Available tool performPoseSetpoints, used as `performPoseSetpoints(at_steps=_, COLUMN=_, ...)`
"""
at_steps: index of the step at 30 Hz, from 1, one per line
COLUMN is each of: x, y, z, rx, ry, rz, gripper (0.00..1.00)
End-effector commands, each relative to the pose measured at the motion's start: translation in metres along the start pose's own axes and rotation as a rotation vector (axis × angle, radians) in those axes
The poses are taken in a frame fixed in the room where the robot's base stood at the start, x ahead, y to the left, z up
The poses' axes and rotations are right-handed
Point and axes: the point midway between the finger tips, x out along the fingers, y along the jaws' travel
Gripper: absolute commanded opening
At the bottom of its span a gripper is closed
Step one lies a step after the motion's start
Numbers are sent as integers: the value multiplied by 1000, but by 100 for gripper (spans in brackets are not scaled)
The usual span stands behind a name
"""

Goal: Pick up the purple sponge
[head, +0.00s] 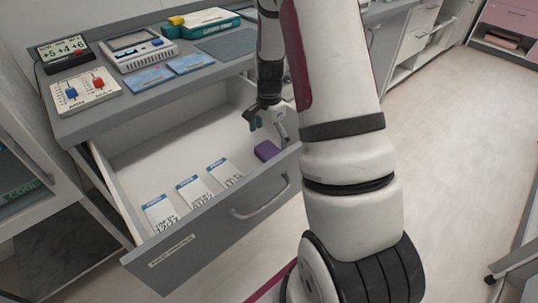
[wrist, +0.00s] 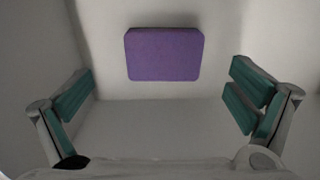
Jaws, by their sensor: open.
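The purple sponge (head: 266,151) lies in the open drawer, near its front right corner. In the wrist view the sponge (wrist: 164,54) is a flat purple block on the pale drawer floor, ahead of the fingertips and roughly centred between them. My gripper (head: 268,127) reaches down into the drawer just above and behind the sponge. In the wrist view my gripper (wrist: 160,95) is open, with its green-padded fingers wide apart and nothing between them. The fingers do not appear to touch the sponge.
The open drawer (head: 181,247) has a grey front with a handle. Several white packets with blue tops (head: 193,190) lie inside, left of the sponge. The counter (head: 100,118) above holds devices and blue cards. Clear floor (head: 450,130) lies to the right.

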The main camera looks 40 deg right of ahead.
Motion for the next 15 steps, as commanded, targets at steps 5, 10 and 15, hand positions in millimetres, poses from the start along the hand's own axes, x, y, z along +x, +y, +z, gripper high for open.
performPoseSetpoints(at_steps=5, x=14, y=-2, z=-2, rx=0, ry=0, rz=2, gripper=100)
performPoseSetpoints(at_steps=10, x=40, y=-5, z=-5, rx=0, ry=-1, rz=2, gripper=100)
performPoseSetpoints(at_steps=15, x=52, y=-5, z=-5, rx=-1, ry=0, rz=0, gripper=100)
